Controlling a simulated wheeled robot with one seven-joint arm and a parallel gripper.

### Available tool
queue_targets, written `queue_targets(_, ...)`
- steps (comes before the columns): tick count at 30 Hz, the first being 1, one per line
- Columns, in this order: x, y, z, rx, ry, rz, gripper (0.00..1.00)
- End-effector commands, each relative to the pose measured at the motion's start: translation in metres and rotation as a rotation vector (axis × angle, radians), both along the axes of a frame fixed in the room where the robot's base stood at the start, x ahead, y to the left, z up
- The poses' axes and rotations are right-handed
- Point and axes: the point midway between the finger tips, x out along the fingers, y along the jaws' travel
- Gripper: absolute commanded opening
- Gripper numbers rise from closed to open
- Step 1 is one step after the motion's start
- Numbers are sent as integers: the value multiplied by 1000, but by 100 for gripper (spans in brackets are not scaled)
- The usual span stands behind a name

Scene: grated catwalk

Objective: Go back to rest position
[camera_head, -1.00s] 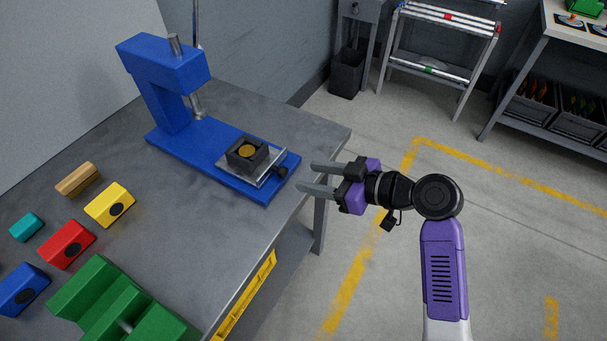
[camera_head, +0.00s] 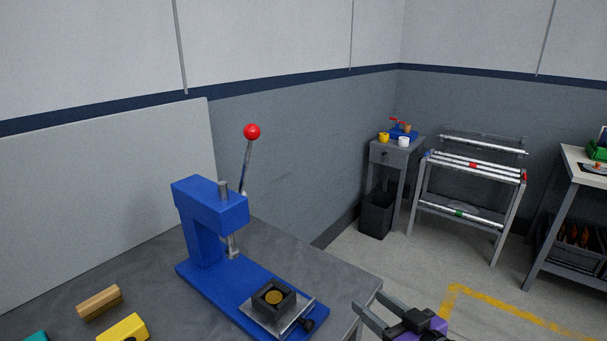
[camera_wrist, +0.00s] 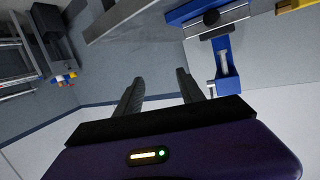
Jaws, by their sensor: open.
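My gripper (camera_head: 379,318) shows at the bottom edge of the head view, to the right of the grey workbench's corner. Its two fingers are apart and nothing is between them. In the wrist view the open fingers (camera_wrist: 160,95) point up the picture, with clear space between them. Most of my arm is below the head view.
A blue press (camera_head: 210,215) with a red-knobbed lever stands on the workbench (camera_head: 345,290), a dark block holding a brass piece on its base. Yellow (camera_head: 122,328) and wooden (camera_head: 99,302) blocks lie left. A bin (camera_head: 377,215), pipe rack (camera_head: 470,190) and side table (camera_head: 398,152) stand behind.

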Motion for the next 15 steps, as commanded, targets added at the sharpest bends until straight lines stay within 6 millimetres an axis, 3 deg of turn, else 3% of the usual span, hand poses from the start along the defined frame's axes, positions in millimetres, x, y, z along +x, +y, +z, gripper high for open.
queue_targets(8, -55, -44, -20, 95, -60, -315, 46)
queue_targets(15, -143, -69, -30, 127, -132, -503, 46)
